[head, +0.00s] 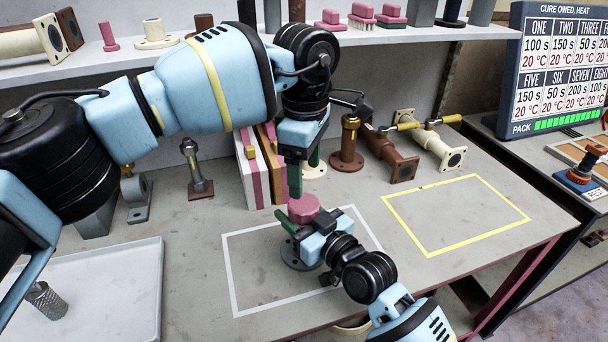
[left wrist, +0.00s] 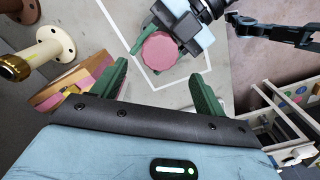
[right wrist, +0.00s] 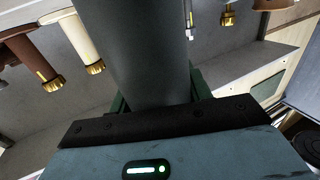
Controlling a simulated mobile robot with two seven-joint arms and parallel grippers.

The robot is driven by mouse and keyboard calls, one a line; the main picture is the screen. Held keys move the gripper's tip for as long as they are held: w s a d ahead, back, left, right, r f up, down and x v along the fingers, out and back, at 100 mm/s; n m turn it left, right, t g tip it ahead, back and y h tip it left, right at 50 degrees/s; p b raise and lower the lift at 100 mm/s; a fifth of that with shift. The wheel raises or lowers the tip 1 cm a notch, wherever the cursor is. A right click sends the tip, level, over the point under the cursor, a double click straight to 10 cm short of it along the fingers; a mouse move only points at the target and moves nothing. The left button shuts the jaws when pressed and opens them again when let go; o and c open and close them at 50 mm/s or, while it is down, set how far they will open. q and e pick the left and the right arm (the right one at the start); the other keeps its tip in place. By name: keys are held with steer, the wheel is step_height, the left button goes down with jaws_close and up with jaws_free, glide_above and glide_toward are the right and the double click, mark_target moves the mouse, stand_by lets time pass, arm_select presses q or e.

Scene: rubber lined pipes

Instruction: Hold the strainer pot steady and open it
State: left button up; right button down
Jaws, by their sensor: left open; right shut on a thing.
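The strainer pot stands upright inside the white outline on the bench, with a round pink lid (head: 303,206) on top and a dark grey flanged base (head: 294,256). Its dark grey body (right wrist: 150,50) fills the right wrist view between the fingers. My right gripper (head: 300,228) is shut on this body below the lid. My left gripper (head: 295,182) is above the pot, pointing down and open. In the left wrist view the pink lid (left wrist: 159,52) lies ahead of the open fingers, with nothing between them. My right gripper hides much of the pot's body in the head view.
A yellow outline (head: 455,215) on the right encloses bare bench. Brown and cream pipe pieces (head: 392,155) and upright coloured boards (head: 255,165) stand behind. A pale tray (head: 110,290) with a mesh cylinder (head: 45,300) is at the left. A sign board (head: 565,70) stands far right.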

mark_target(304, 202)
arm_select(q)
steer(key=shift+a+r+m, duration=0.1)
steer(key=shift+r+m, duration=0.6)
steer(key=shift+f, duration=4)
steer(key=c, duration=1)
steer(key=shift+n, duration=1.6)
steer(key=o, duration=1.1)
steer(key=shift+r, duration=0.15)
